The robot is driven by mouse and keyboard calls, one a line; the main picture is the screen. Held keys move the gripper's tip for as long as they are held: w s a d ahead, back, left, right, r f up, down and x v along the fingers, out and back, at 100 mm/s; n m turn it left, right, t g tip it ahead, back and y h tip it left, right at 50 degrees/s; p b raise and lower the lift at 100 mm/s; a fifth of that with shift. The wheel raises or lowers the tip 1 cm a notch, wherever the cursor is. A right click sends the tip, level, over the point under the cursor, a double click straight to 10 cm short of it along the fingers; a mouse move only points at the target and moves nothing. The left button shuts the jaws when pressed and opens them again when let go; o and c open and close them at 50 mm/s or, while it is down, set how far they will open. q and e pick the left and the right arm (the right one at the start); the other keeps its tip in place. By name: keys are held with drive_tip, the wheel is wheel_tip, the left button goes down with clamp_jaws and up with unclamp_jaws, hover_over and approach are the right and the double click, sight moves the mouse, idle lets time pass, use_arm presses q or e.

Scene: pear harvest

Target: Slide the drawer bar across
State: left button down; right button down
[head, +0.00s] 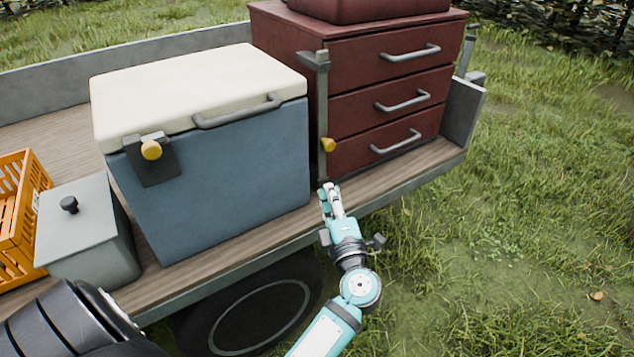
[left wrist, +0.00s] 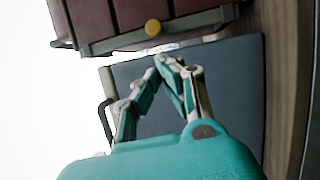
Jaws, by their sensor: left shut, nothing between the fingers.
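The drawer bar (head: 322,105) is a grey upright bar at the left edge of the dark red drawer chest (head: 375,91). A yellow knob (head: 328,145) sits low on it. In the left wrist view the bar (left wrist: 110,45) runs across the top, with its yellow knob (left wrist: 153,27) near the middle. My left gripper (head: 329,188) is shut and empty, just below the knob and apart from it in the head view. Its fingertips (left wrist: 166,62) point towards the bar in the left wrist view. The drawers look closed. My right gripper is not in view.
A blue cooler (head: 225,175) with a cream lid and yellow-knobbed latch stands left of the chest. A grey lidded box (head: 85,235) and an orange crate (head: 15,215) are farther left. The wooden trailer bed's front edge (head: 400,190) lies below; open grass is right.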

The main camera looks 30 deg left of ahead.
sight(298, 157)
use_arm(q)
drive_tip(key=s+a+n+g, duration=0.1)
drive_tip(key=n, duration=0.1)
drive_tip(key=s+a+n+g+b, duration=0.1)
drive_tip(key=n, duration=0.1)
drive_tip(key=shift+g+y+b, duration=0.3)
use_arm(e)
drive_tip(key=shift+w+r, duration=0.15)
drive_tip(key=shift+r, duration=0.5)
